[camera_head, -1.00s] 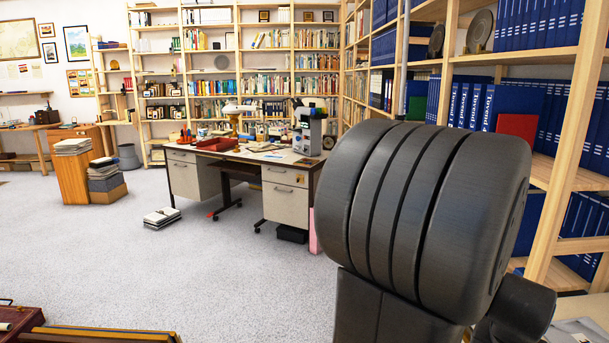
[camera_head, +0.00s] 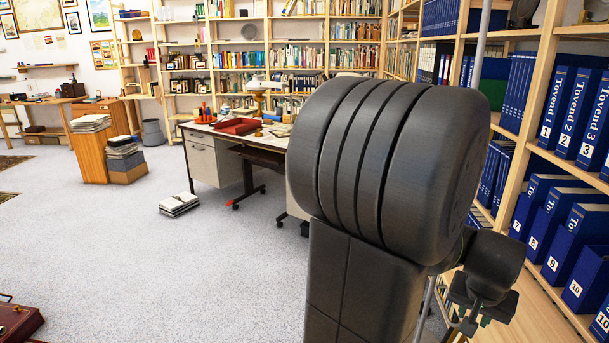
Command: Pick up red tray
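The red tray (camera_head: 238,126) is a shallow open tray on the left part of the desk (camera_head: 212,135), across the room. It looks small and far off, and I cannot make out whether anything lies in it. My dark arm covers much of the middle right and hides the right part of the desk. My gripper (camera_head: 466,322) shows partly at the lower right, beyond my arm and well apart from the tray. It is small, dark and partly hidden, so I cannot tell whether it is open or shut.
Shelves with blue binders (camera_head: 583,120) stand close on the right, near my arm. A stack of papers (camera_head: 180,204) lies on the floor left of the desk. A wooden pedestal (camera_head: 92,156) stands farther left. A red-brown case (camera_head: 18,322) is at lower left.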

